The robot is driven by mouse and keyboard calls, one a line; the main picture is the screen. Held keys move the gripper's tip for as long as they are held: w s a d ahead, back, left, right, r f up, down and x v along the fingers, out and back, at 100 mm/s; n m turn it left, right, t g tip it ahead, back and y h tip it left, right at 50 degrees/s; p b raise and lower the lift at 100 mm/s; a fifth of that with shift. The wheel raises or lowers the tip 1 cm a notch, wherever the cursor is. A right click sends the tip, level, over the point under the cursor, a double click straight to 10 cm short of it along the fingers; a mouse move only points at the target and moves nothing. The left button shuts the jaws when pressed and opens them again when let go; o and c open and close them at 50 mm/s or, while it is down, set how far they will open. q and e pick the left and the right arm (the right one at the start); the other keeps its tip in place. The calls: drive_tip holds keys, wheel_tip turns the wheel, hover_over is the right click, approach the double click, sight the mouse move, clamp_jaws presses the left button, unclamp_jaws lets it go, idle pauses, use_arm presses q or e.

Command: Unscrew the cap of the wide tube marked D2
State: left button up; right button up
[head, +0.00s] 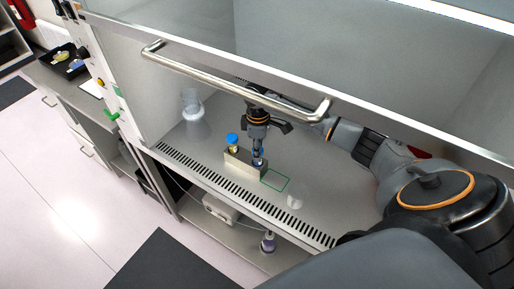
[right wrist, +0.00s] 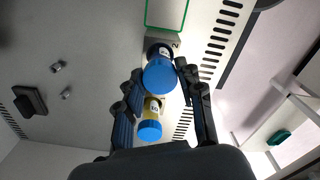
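A metal rack (head: 240,167) on the cabinet floor holds two wide tubes. My right gripper (head: 258,152) points down over the tube at the rack's right end. In the right wrist view this tube's blue cap (right wrist: 159,76) lies between the fingertips of my right gripper (right wrist: 158,72). The fingers stand on either side of it, with a narrow gap seeming to show. The other tube has a blue cap (head: 232,138) and yellow contents; it also shows in the right wrist view (right wrist: 151,112). The markings are too small to read fully. My left gripper is not in view.
A green outlined square (head: 275,180) is on the cabinet floor right of the rack. A clear container (head: 194,115) stands at the back left. A metal handle bar (head: 240,88) crosses the raised front. A slotted grille (head: 200,172) runs along the front edge.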

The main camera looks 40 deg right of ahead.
clamp_jaws()
drive_tip(key=n+b, duration=0.1)
drive_tip(key=n, duration=0.1)
drive_tip(key=shift+f+n, duration=0.1)
drive_tip(key=shift+n, duration=0.3)
drive_tip(key=n+b, duration=0.1)
drive_tip(key=n, duration=0.1)
drive_tip(key=shift+n, duration=0.8)
drive_tip(key=n+b, duration=0.1)
drive_tip(key=n, duration=0.1)
drive_tip(key=shift+n+b, duration=0.3)
drive_tip(key=shift+n, duration=0.1)
drive_tip(key=n+b, duration=0.1)
drive_tip(key=n, duration=0.1)
drive_tip(key=shift+n, duration=0.7)
